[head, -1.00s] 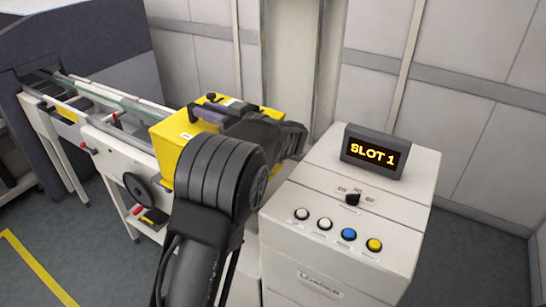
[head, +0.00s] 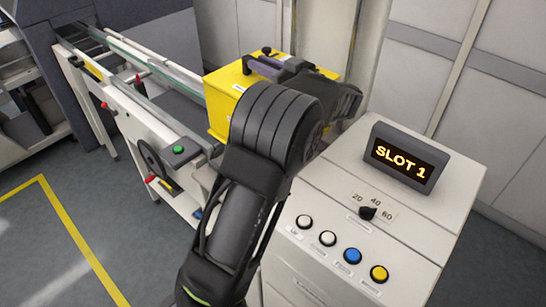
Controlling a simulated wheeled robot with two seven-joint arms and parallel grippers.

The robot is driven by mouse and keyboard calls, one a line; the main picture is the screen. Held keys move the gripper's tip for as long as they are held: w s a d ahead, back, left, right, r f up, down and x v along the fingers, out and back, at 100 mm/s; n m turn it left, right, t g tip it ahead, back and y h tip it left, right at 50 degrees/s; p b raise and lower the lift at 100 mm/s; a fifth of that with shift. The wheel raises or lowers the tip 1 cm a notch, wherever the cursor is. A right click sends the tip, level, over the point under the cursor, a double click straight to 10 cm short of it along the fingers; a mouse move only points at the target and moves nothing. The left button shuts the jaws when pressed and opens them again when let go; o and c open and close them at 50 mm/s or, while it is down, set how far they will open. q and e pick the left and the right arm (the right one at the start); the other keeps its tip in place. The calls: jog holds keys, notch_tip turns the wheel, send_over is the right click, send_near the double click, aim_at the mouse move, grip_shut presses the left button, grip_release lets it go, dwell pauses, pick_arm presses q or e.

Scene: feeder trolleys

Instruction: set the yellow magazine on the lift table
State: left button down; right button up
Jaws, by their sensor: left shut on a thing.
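The yellow magazine (head: 222,97) is a yellow box near the middle of the head view, at the near end of the white rail frame. My left gripper (head: 268,68) is at its top, shut on its dark handle. My arm hides the magazine's lower right part. I cannot tell whether the magazine rests on anything or hangs just above it. The lift table is not clearly visible; its place is likely hidden behind the magazine and my arm. My right gripper is not in view.
A white loader cabinet (head: 440,225) stands at the right, with a display (head: 402,160) reading SLOT 1, a dial (head: 368,213) and several buttons. The white rail trolley (head: 135,100) with a handwheel (head: 150,158) extends to the upper left. Open floor lies at the lower left.

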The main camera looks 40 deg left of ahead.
pick_arm(q)
jog(key=shift+r, duration=0.15)
jog(key=shift+w+f, duration=0.1)
jog(key=shift+f, duration=0.15)
notch_tip(320, 180, down, 5)
jog(key=shift+f+b, duration=0.1)
jog(key=shift+b, duration=0.7)
jog(key=shift+f+b, duration=0.25)
jog(key=shift+b, duration=0.1)
notch_tip(320, 180, down, 4)
jog(key=b, duration=0.3)
jog(key=shift+r, duration=0.1)
